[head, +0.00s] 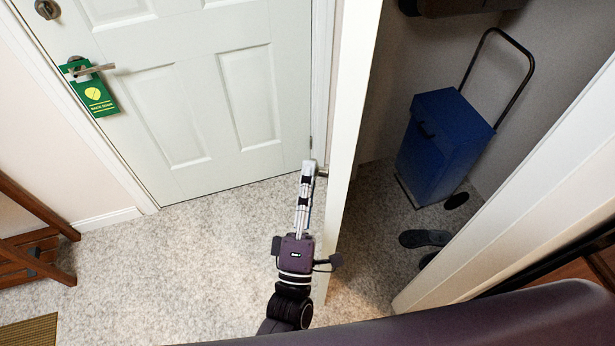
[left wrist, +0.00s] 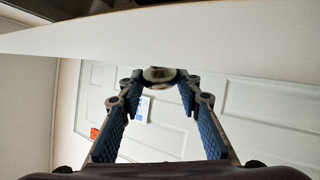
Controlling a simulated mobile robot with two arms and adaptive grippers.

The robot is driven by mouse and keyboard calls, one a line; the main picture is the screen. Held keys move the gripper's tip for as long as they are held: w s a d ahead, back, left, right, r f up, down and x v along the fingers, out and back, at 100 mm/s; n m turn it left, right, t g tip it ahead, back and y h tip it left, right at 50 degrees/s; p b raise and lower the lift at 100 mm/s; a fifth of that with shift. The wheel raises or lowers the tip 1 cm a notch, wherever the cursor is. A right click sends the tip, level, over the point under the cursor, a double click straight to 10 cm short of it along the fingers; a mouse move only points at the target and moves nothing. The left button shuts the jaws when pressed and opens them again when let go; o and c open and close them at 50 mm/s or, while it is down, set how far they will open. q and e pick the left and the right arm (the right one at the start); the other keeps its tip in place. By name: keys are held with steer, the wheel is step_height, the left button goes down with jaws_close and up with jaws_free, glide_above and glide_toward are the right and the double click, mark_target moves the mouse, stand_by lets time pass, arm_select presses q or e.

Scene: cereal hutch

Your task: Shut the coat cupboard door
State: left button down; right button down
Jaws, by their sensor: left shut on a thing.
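The coat cupboard door (head: 350,120) is white and stands open, seen nearly edge-on in the middle of the head view. It spans the top of the left wrist view (left wrist: 200,38). Its small metal knob (head: 322,172) is on the door's left side and also shows between the fingertips in the left wrist view (left wrist: 158,74). My left gripper (head: 311,168) is shut on the knob, its fingers one on each side of it. My right gripper is out of view.
Inside the cupboard are a blue bin with a dark handle (head: 435,140) and dark shoes (head: 425,238). A white panelled door (head: 200,100) with a green hanger (head: 96,95) is behind. A wooden rack (head: 35,250) stands left. Carpet (head: 190,260) left of the cupboard door is clear.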

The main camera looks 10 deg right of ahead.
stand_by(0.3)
arm_select(q)
steer(key=c, duration=1.4)
jaws_free()
steer(key=v, duration=1.2)
